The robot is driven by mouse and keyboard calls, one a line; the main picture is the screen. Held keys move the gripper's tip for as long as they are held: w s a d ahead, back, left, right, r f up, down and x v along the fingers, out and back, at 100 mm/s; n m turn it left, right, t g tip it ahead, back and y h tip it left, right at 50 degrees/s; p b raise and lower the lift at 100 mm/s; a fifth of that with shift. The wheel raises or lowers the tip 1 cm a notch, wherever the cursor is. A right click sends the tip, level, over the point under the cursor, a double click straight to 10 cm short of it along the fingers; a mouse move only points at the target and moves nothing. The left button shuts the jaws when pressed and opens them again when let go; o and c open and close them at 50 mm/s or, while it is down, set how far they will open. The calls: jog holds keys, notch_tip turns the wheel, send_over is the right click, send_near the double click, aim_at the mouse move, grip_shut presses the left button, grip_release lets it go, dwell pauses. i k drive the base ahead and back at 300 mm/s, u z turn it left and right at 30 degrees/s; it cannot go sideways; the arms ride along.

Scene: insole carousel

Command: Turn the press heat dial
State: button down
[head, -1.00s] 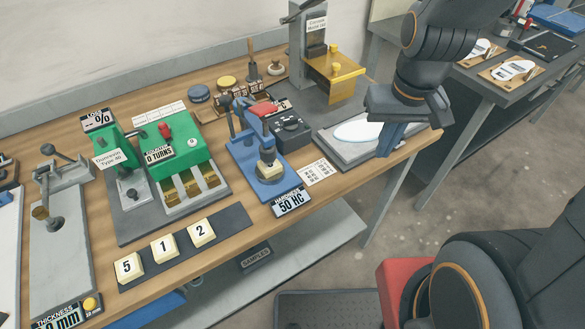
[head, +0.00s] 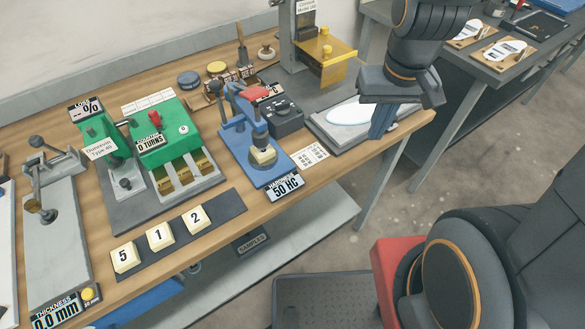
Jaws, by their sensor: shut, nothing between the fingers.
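A small black box (head: 281,118) with a round black knob (head: 283,106) on top stands behind the blue hardness tester. A partly hidden sign ending in "C" stands beside it. I take this knob for the heat dial, but its markings are too small to read. My gripper (head: 378,134) points down over the right end of the bench, near the grey plate (head: 336,135) with a white oval. Its blue fingers look shut, with nothing held. It is well to the right of the black box, apart from it.
The blue hardness tester (head: 247,140) with its "50 HC" sign stands in front of the box. A yellow-guarded press (head: 325,62) stands behind. A green machine (head: 165,135) and numbered blocks (head: 159,238) are to the left. Open floor lies right of the bench.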

aim_at(283, 108)
jog(key=u, duration=1.8)
jog(key=k, duration=0.85)
jog(key=z, duration=0.8)
jog(key=i, duration=0.45)
jog(key=u, duration=0.05)
